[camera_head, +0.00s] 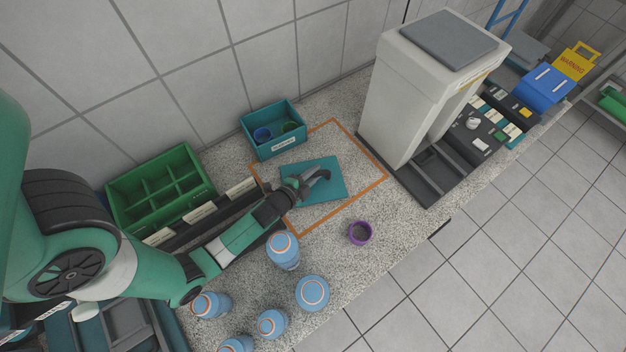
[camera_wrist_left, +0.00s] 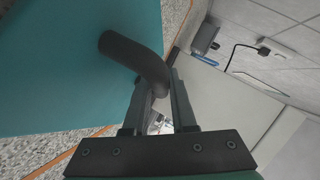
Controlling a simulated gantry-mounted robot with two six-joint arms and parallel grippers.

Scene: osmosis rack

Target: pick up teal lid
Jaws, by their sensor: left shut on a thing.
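The teal lid (camera_head: 331,186) is a flat rectangular panel with a dark curved handle. It is over the orange-outlined area of the speckled counter; I cannot tell whether it touches the counter. My left gripper (camera_head: 307,183) is at the lid's middle and is shut on the handle. In the left wrist view the lid (camera_wrist_left: 60,70) fills the left side, and its dark handle (camera_wrist_left: 135,58) runs between the fingers of the left gripper (camera_wrist_left: 160,100). My right gripper is not in view.
A teal bin (camera_head: 262,148) with coloured cups stands behind the lid. A green divided crate (camera_head: 128,199) is at the left. A purple cup (camera_head: 360,232) and several blue bottles (camera_head: 312,293) stand in front. A tall white machine (camera_head: 400,95) rises at the right.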

